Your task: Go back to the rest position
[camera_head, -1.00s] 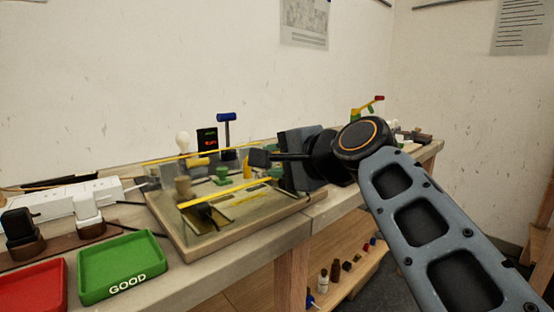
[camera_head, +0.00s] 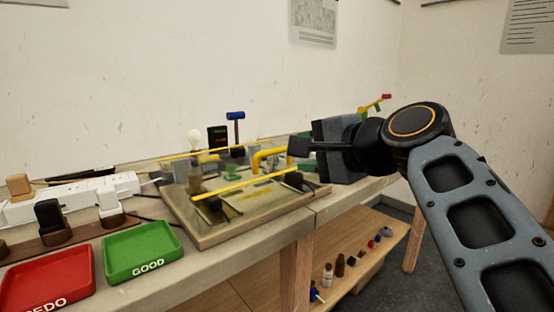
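My gripper (camera_head: 300,146) is held above the right part of the wiring board (camera_head: 220,232), reaching in from the right. I see it from the side, and its finger part overlaps in the picture, so I cannot tell whether it is open or shut. No object shows in it. The board lies on the workbench and has yellow bars (camera_head: 236,188), a light bulb (camera_head: 194,141), a black display (camera_head: 217,138) and a blue-topped post (camera_head: 236,127) on or behind it. My arm hides the bench behind the gripper.
A green GOOD tray (camera_head: 143,252) and a red tray (camera_head: 48,285) lie at the front left. A white power strip (camera_head: 70,197) and plugs are behind them. A lower shelf (camera_head: 350,277) holds small bottles and parts. A red-ended lever (camera_head: 376,104) stands at the back right.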

